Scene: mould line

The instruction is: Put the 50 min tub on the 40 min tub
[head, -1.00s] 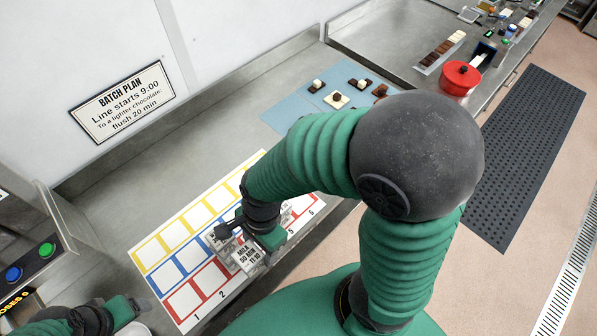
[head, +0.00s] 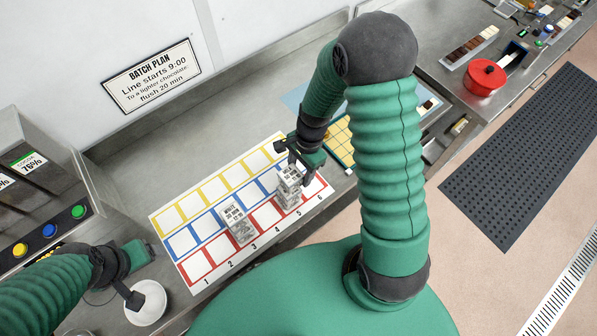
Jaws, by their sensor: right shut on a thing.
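My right gripper (head: 291,166) is shut on a pale tub with a printed label (head: 289,176), over the red and blue rows near column 5 of the grid board. Grey and white patterned tub surface (head: 287,199) shows directly below the label. I cannot tell whether this is one tub or a second one under it. Another labelled tub (head: 237,223) stands alone near column 3, left of the gripper. The labels are too small to read the minutes surely. My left gripper (head: 136,276) is at lower left beside a white bowl; its jaw opening is unclear.
The numbered board (head: 171,272) has yellow, blue and red cells, many empty. The white bowl (head: 147,304) stands left of it. A button panel (head: 49,230) is at far left. A yellow gridded mould (head: 341,143) lies behind the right gripper. A red pot (head: 484,77) is far right.

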